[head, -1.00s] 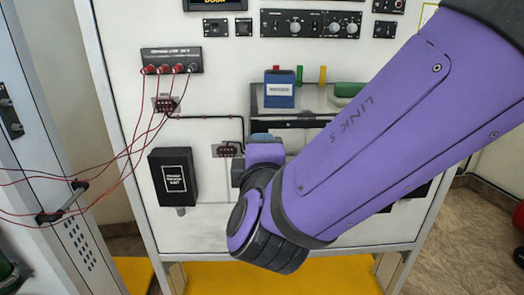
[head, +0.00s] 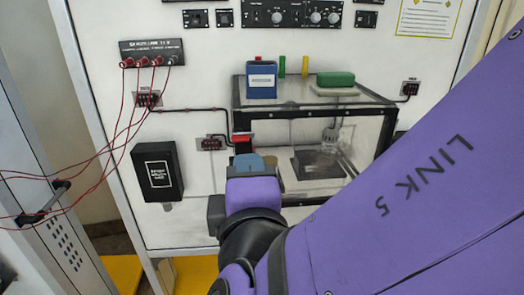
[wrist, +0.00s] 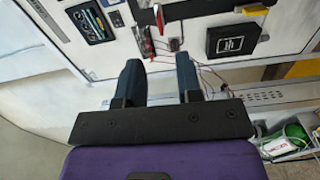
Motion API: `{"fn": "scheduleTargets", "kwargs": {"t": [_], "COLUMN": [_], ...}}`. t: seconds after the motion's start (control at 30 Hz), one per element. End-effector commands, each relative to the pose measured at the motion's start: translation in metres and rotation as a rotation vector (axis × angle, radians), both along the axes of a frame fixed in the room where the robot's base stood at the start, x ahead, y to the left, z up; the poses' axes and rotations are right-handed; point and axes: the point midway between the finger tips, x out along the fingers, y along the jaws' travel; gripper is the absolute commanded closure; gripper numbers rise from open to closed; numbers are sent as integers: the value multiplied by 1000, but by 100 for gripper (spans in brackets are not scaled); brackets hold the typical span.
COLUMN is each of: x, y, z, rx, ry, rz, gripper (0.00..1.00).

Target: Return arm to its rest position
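My purple arm (head: 400,210) crosses the right and lower part of the head view, with its link 5 close to the camera. My gripper (wrist: 160,72) shows in the wrist view with its two dark blue fingers apart and nothing between them. In the head view my gripper (head: 248,162) is partly hidden behind its own purple wrist. It appears in front of the left side of a clear-walled box (head: 345,150) on the panel; I cannot tell whether it touches it.
A blue container (head: 261,80) and a green block (head: 336,79) sit on the box. A black unit (head: 157,171) hangs on the panel at left. Red cables (head: 110,150) run from a terminal strip (head: 152,52) to the left frame. Yellow floor (head: 195,275) lies below.

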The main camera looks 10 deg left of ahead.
Motion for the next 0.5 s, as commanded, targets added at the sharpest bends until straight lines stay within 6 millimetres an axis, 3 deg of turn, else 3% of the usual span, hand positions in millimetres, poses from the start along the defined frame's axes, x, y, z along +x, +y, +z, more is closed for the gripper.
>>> {"fn": "scheduleTargets", "kwargs": {"t": [0.37,0.5], "x": [-6,1], "y": [-2,-10], "z": [0,2], "rx": [0,-2], "ry": [0,7], "rz": [-1,-36], "gripper": [67,67]}}
